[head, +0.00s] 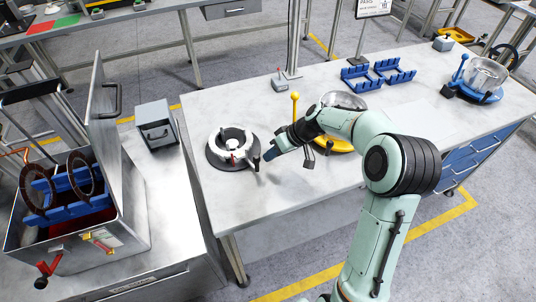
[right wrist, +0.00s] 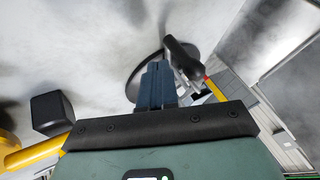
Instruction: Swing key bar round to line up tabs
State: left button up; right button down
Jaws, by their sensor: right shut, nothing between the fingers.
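A round fixture with a black base (head: 214,159) and a notched white ring (head: 233,134) stands near the left end of the long bench. A dark handle (head: 256,163) sticks out at its right side; I cannot tell for sure that it is the key bar. My right gripper (head: 270,154) is just right of this handle, with its fingers shut and empty. In the right wrist view the shut fingers (right wrist: 156,84) point at the black base (right wrist: 136,88), left of a black rounded handle (right wrist: 183,57). I cannot tell whether they touch. The tabs are too small to make out.
A yellow fixture (head: 341,146) with a metal bowl stands close behind my right gripper. Blue racks (head: 357,78) and a blue fixture (head: 477,95) are farther right. An open metal case (head: 128,218) stands on the left bench. The bench front is clear.

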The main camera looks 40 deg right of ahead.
aim_at(258, 165)
jog(key=shift+w+a, duration=0.1)
jog(key=shift+a, duration=0.6)
pick_arm(q)
jog(key=shift+w+r, duration=0.15)
pick_arm(e)
jog(key=shift+a+f+b, duration=0.25)
jog(key=shift+a+b, duration=0.55)
jog(key=shift+s+a+r, duration=0.1)
jog(key=shift+s+a, duration=0.05)
jog(key=shift+s, duration=0.1)
jog(key=shift+s+r, duration=0.15)
pick_arm(q)
jog(key=shift+s+f, duration=0.75)
jog(key=shift+f, duration=0.3)
pick_arm(e)
jog(key=shift+w, duration=0.2)
pick_arm(q)
jog(key=shift+d, duration=0.1)
